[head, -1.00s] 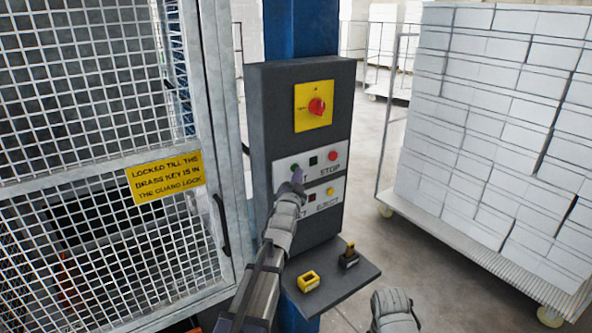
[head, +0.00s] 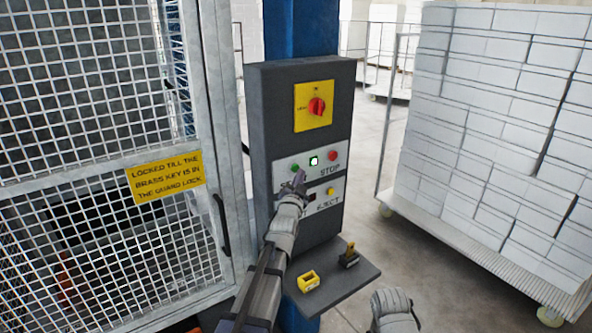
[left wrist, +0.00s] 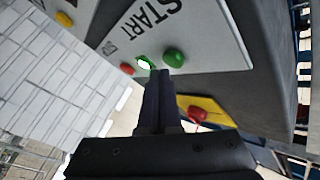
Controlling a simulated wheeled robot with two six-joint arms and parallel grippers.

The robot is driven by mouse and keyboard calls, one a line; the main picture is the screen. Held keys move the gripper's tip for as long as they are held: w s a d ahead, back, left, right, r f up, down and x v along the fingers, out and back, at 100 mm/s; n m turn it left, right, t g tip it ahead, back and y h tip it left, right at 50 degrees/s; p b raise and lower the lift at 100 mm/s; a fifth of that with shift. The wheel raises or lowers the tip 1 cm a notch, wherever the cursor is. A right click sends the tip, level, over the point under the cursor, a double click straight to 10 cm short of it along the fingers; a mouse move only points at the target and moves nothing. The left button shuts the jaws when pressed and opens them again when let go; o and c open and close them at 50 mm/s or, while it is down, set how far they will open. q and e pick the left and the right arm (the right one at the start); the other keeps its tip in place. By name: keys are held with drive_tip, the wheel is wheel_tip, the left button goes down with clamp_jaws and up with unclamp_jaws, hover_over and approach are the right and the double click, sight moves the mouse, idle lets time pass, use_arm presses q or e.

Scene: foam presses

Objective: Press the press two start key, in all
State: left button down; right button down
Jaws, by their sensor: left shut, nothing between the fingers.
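The green start key (head: 294,168) sits at the left of the upper white panel on the dark control box (head: 262,130). In the left wrist view the green key (left wrist: 174,58) stands beside the word START. The small square lamp (head: 313,161) between start and the red stop key (head: 333,155) glows white-green; the lamp (left wrist: 144,62) also shows in the left wrist view. My left gripper (head: 299,181) is shut and empty, its tips just below the start key in the head view. In the left wrist view its tips (left wrist: 160,76) lie close to the key; contact cannot be told.
A lower panel has a yellow eject key (head: 330,191). A red rotary switch (head: 316,106) sits above. A small shelf (head: 335,285) holds a yellow block (head: 308,281) and a black-and-yellow piece (head: 349,256). A mesh guard (head: 70,85) stands left, a loaded cart (head: 480,250) right.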

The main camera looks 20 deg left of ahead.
use_arm(q)
drive_tip(key=shift+s+d, duration=0.1)
drive_tip(key=shift+d, duration=0.05)
drive_tip(key=shift+s+d, duration=0.8)
drive_tip(key=shift+d, duration=0.15)
drive_tip(key=shift+s+d, duration=0.75)
drive_tip(key=shift+d, duration=0.2)
drive_tip(key=s+d+f+g+h+b, duration=0.2)
drive_tip(key=s+d+f+g, duration=0.15)
drive_tip(key=d+f, duration=0.35)
drive_tip(key=s+d+f+m+g+h+b, duration=0.1)
drive_tip(key=s+d+f+g+h+b, duration=0.2)
drive_tip(key=f, duration=0.5)
drive_tip(key=s+d+f+g+b, duration=0.1)
drive_tip(key=s+d+f+g, duration=0.25)
drive_tip(key=d+f, duration=0.4)
drive_tip(key=s+f+n+g+y+b, duration=0.1)
drive_tip(key=s+f+g, duration=0.4)
drive_tip(key=s, duration=0.7)
drive_tip(key=s+a+f+n+g+y+b, duration=0.1)
drive_tip(key=s+f+n+g+y+b, duration=0.1)
drive_tip(key=s+f, duration=0.5)
drive_tip(key=s+g+y+b, duration=0.1)
drive_tip(key=s+g, duration=0.1)
drive_tip(key=s, duration=0.3)
drive_tip(key=shift+a+f+g, duration=0.3)
drive_tip(key=shift+g, duration=0.1)
